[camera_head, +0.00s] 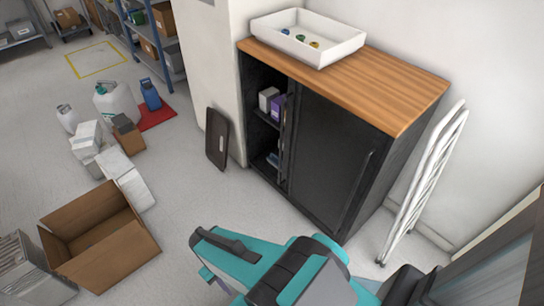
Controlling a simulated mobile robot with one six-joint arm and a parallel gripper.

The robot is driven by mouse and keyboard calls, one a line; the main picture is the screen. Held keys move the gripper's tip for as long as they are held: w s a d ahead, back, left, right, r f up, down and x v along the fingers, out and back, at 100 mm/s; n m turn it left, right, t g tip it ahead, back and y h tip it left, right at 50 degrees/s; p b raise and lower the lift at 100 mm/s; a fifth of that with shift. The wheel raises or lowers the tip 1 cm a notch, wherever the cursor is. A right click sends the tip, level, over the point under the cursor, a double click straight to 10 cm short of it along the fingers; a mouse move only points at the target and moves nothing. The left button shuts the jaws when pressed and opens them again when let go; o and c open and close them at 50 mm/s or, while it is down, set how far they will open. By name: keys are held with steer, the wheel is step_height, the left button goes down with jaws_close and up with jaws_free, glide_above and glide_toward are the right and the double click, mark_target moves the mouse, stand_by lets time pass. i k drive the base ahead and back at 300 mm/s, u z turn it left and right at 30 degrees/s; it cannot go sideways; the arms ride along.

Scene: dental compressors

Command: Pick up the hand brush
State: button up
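I cannot make out a hand brush anywhere in the head view. Teal and black parts of my own arm (290,270) fill the bottom middle of the view. I cannot pick out gripper fingers among them, and nothing held can be seen.
A black cabinet (325,145) with a wooden top (390,85) bears a white tray (261,36) with several small coloured items. Its left side is open, showing boxes (268,99). A folded white ladder (425,180) leans at right. An open cardboard box (120,247) and containers (117,103) stand left.

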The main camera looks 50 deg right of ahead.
mark_target(273, 159)
steer(key=i, duration=1)
steer(key=u, duration=0.3)
